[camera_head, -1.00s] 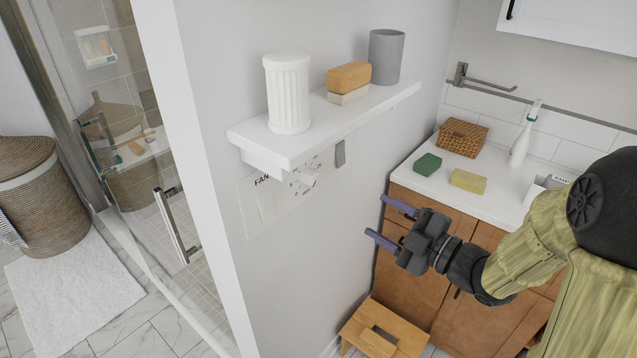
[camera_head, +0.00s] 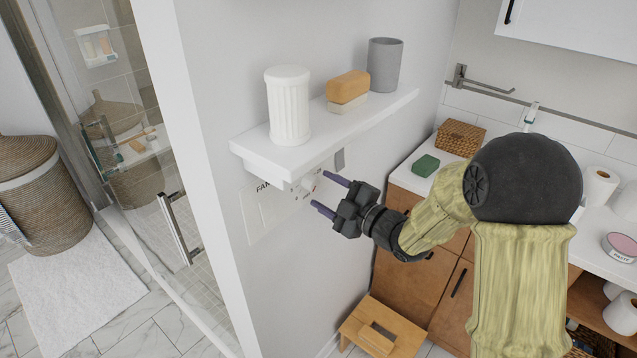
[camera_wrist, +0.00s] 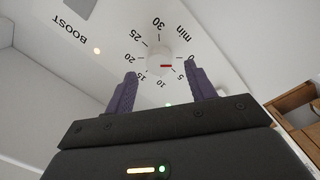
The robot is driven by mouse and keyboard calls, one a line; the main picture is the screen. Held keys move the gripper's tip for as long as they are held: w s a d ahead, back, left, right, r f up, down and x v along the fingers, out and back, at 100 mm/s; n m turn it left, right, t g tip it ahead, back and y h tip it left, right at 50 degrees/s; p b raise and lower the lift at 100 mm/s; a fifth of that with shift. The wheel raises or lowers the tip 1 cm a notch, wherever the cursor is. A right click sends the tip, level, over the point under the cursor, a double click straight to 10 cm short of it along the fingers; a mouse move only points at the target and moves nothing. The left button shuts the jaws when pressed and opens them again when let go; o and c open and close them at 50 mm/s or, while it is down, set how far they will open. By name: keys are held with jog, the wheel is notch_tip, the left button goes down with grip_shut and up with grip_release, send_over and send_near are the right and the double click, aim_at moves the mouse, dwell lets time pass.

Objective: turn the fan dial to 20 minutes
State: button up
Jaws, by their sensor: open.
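The fan dial (camera_wrist: 157,60) is a round white knob on a white wall panel, with minute marks around it. Its red mark lies on the right side of the knob, roughly toward the 0 and 5 marks; the 20 is on the left. The dial panel (camera_head: 254,212) is under the wall shelf, partly hidden by it. My gripper (camera_head: 320,191) is open and empty, its purple fingers pointing at the panel. In the wrist view my gripper (camera_wrist: 161,76) has one finger either side of the dial in the picture; I see no contact.
A wooden stool (camera_head: 357,325) stands below. The wooden cabinet (camera_head: 400,290) is at the right.

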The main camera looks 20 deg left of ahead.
aim_at(311, 183)
jog(key=shift+x, duration=1.45)
jog(key=c, duration=1)
jog(key=shift+d+m, duration=0.1)
jog(key=shift+m, duration=0.2)
